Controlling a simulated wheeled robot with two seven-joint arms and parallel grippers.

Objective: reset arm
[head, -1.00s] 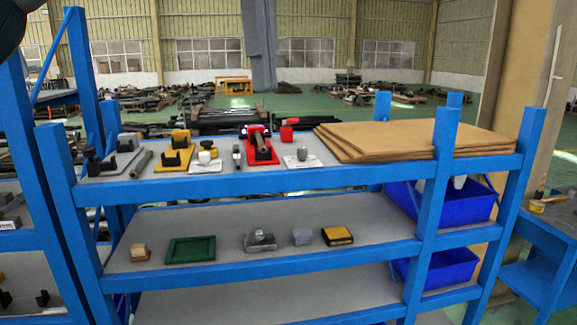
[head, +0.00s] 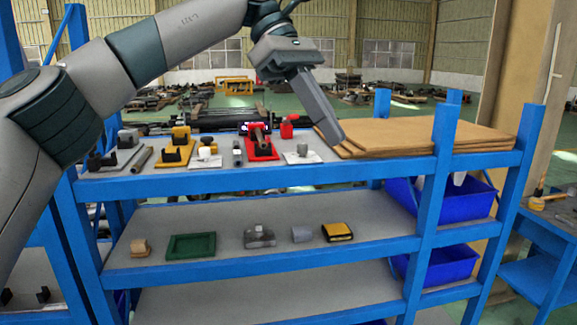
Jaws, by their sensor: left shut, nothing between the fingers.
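My left arm comes in from the left and reaches across the upper part of the head view. My left gripper (head: 318,108) is shut and empty. It points down and to the right in front of the blue shelf rack (head: 250,183), its tip showing near the left edge of the stacked brown boards (head: 420,135). I cannot tell whether the tip touches them. My right gripper is not in view.
The top shelf holds a red tool holder (head: 260,145), a yellow stand (head: 177,148) and small parts. The middle shelf holds a green tray (head: 191,246), a wooden block (head: 140,248) and a yellow-black box (head: 337,232). Blue bins (head: 455,200) stand at right.

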